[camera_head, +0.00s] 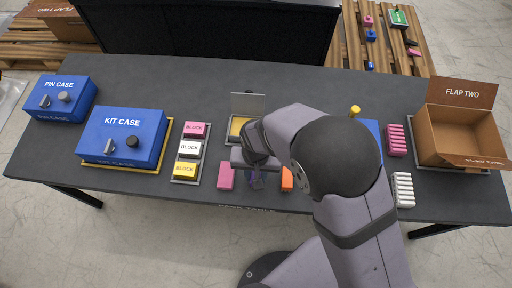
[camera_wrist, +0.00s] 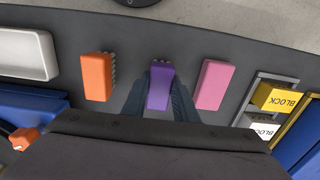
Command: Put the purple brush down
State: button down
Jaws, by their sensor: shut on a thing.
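The purple brush (camera_wrist: 160,84) is between the two fingers of my gripper (camera_wrist: 160,100), which is shut on it. In the head view the purple brush (camera_head: 257,182) shows only in part below my gripper (camera_head: 256,172), near the table's front edge. I cannot tell whether the brush touches the table. In the wrist view an orange brush (camera_wrist: 97,77) lies to its left and a pink block-like brush (camera_wrist: 214,84) to its right, both apart from it.
The dark table (camera_head: 215,85) also bears a blue kit case (camera_head: 122,135), a tray of blocks (camera_head: 176,178), an open small case (camera_head: 248,104), a pink ribbed piece (camera_head: 396,140), a white ribbed piece (camera_head: 403,190) and an open carton (camera_head: 455,135). My arm hides part of the table.

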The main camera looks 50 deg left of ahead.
jog(key=shift+f, duration=0.15)
jog(key=c, duration=1.4)
grip_release()
notch_tip(320, 180, up, 12)
